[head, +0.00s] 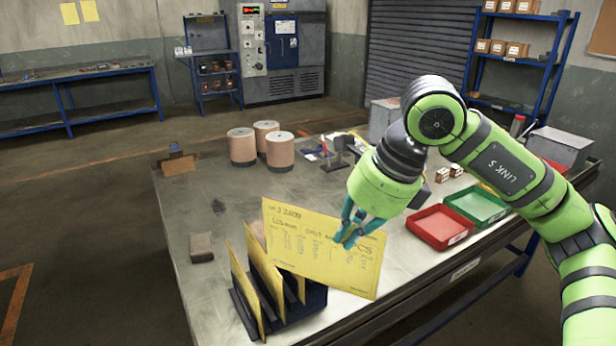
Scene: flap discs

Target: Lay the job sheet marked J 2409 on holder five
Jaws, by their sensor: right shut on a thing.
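My right gripper (349,230) is shut on a yellow job sheet (320,262) and holds it near its upper right part. The sheet is upright and slightly tilted, with handwriting on it; its top line looks like J 2409, but the digits are small. Just left of and behind its lower edge stands a dark rack (297,309) with several yellow sheets (264,280) standing in it. I cannot tell whether the held sheet touches the rack, part of which it hides. No holder marked five is readable. My left gripper is not in view.
On the metal table (222,225) are several brown cylinders (242,147), a small brown block (201,247), a red tray (439,226) and a green tray (477,204). A brown card stand (177,162) is at the far left corner. The table's left middle is mostly clear.

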